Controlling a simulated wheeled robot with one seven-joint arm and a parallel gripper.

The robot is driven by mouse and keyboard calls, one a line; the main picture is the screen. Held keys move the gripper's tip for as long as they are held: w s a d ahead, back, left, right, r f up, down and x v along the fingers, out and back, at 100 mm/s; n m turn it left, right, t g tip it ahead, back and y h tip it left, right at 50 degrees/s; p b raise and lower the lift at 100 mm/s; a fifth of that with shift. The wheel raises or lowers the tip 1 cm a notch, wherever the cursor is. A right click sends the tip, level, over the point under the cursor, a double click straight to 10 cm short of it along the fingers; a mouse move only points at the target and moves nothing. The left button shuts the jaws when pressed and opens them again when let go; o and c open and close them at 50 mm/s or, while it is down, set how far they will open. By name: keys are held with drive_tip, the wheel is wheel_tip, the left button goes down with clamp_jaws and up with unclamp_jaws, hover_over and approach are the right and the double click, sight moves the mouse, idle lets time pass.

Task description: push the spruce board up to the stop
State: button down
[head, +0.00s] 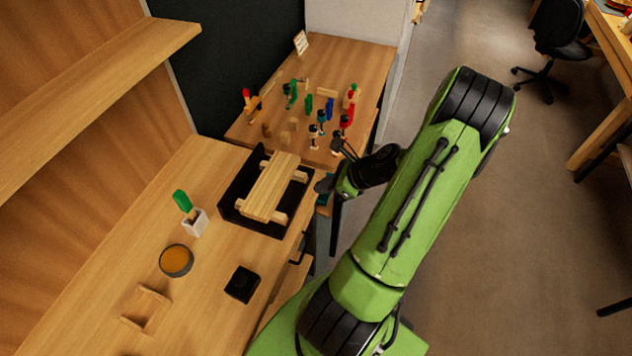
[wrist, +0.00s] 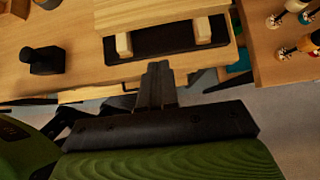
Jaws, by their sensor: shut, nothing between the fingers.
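The spruce board (head: 272,187), pale and striped, lies flat across two wooden bars in a black tray (head: 276,234) on the bench. The tray has a raised black wall (head: 242,176) along its left side; I cannot tell for certain whether this is the stop. A gap shows between board and wall. My gripper (head: 322,186) is just right of the tray, beyond the bench edge. In the wrist view the board (wrist: 160,12) is at the top, with the bar ends and tray (wrist: 165,43) below it. My shut, empty fingers (wrist: 158,68) point towards them, apart from the board.
Left on the bench (head: 215,308) are a white block with a green-handled tool (head: 194,222), an amber bowl (head: 176,261), a black block (head: 242,284) and a wooden cradle (head: 147,309). Open floor lies right.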

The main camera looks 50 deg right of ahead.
sight(271, 183)
drive_tip(key=x, duration=0.6)
drive_tip(key=shift+w+a+f+b, duration=0.1)
drive_tip(key=shift+w+b, duration=0.1)
drive_tip(key=shift+b, duration=0.15)
drive_tip(key=w, duration=0.1)
drive_tip(key=w+a, duration=0.1)
drive_tip(key=w, duration=0.1)
drive_tip(key=shift+w, duration=0.2)
drive_tip(key=shift+w+a, duration=0.15)
drive_tip(key=shift+w, duration=0.1)
drive_tip(key=w, duration=0.1)
drive_tip(key=w+a+p, duration=0.1)
drive_tip(key=w, duration=0.1)
drive_tip(key=w+p, duration=0.1)
drive_tip(key=w, duration=0.1)
drive_tip(key=shift+a, duration=0.4)
drive_tip(key=shift+s, duration=0.1)
